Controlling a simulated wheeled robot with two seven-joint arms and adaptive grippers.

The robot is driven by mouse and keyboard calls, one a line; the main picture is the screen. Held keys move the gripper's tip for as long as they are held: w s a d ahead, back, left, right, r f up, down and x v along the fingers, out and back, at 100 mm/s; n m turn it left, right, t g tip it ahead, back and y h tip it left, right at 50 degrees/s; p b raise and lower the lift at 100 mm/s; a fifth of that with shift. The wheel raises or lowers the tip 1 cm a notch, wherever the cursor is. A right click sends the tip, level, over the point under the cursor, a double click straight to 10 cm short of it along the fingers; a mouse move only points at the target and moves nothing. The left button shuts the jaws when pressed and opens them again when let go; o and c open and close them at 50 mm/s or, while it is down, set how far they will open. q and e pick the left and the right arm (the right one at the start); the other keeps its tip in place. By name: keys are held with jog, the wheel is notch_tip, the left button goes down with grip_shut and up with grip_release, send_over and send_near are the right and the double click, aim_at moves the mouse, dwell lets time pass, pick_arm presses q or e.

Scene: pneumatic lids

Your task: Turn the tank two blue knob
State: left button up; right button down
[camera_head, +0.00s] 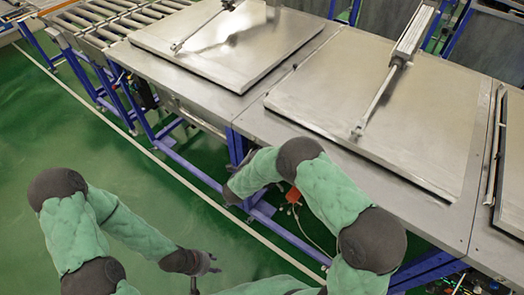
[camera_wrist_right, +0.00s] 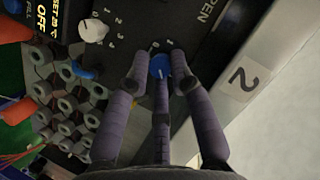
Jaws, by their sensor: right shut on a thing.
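The blue knob (camera_wrist_right: 159,67) sits on a black control panel in the right wrist view, beside a white label (camera_wrist_right: 236,80) reading "2". Dial marks with small numbers surround the knob. My right gripper (camera_wrist_right: 160,76) is shut on the blue knob, its fingers closed around it. In the head view my right arm reaches to the front edge of the tank tables, and its fingers and the knob cannot be made out there. My left gripper (camera_head: 205,263) hangs over the green floor, away from the tanks; whether its fingers are open is unclear.
A white knob (camera_wrist_right: 93,28) and an orange part (camera_wrist_right: 18,110) are near the blue knob. Flat metal lids (camera_head: 225,45) with pneumatic cylinders (camera_head: 412,35) cover the tables. A roller conveyor (camera_head: 110,20) stands at the upper left. The green floor (camera_head: 110,130) at left is clear.

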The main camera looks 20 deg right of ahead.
jog(key=n+g+h+p, duration=0.1)
jog(key=n+g+h, duration=0.1)
jog(key=n, duration=0.2)
jog(key=n+g+h+p, duration=0.1)
jog(key=n+g+h, duration=0.1)
jog(key=n, duration=0.3)
jog(key=a+n+g+h+p, duration=0.1)
jog(key=n+g+h, duration=0.1)
jog(key=n, duration=0.2)
jog(key=shift+w+f+n+p, duration=0.35)
jog(key=shift+w+n+p, duration=0.05)
dwell(0.3)
jog(key=shift+s+d, duration=0.1)
dwell(0.5)
jog(key=c, duration=1.1)
grip_release()
jog(key=shift+c, duration=0.2)
jog(key=shift+r, duration=0.1)
